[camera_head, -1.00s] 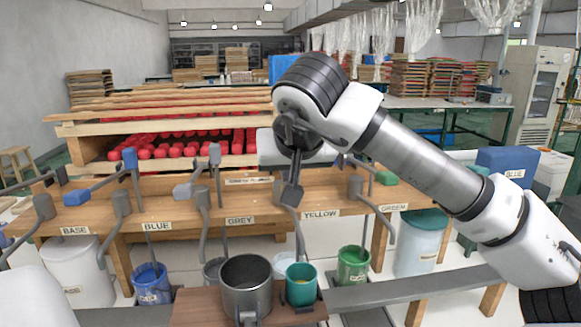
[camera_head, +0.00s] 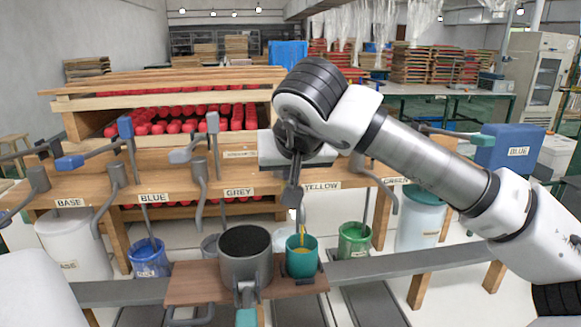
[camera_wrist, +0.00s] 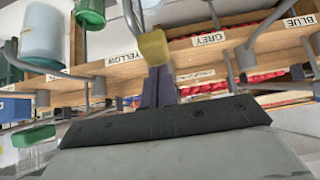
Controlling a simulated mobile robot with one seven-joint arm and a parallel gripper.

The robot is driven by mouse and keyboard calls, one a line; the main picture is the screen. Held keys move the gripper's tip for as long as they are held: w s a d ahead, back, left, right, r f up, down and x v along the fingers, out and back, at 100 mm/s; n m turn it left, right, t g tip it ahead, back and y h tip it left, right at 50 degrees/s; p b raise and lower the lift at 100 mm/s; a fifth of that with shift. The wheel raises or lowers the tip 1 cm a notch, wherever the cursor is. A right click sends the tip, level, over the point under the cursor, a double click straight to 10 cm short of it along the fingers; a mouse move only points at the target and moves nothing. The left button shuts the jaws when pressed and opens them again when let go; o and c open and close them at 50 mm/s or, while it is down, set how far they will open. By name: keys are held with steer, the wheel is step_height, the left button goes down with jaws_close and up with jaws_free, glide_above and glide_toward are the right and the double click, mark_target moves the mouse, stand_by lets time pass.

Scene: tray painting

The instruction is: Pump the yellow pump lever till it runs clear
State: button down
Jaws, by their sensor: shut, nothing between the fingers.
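The yellow pump lever (camera_wrist: 153,48) shows in the wrist view as a yellow block right at my fingertips; in the head view my gripper hides it. My gripper (camera_head: 292,196) is shut and empty, pointing down over the bench beside the YELLOW label (camera_head: 322,186). The fingers (camera_wrist: 162,85) look to be against or just over the lever; I cannot tell if they touch. A thin yellow stream (camera_head: 301,226) runs from the spout into a teal cup (camera_head: 303,267), which holds yellow liquid. The stream is yellow, not clear.
Levers for blue (camera_head: 70,162) and grey (camera_head: 188,150) stand to the left on the wooden bench (camera_head: 150,190). A green lever (camera_wrist: 36,136) shows in the wrist view. A metal pot (camera_head: 246,262) stands on a brown board (camera_head: 197,283) in front.

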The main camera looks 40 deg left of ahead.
step_height(320, 180, up, 11)
steer(key=p, duration=0.8)
steer(key=shift+f+p, duration=0.15)
steer(key=shift+p, duration=0.2)
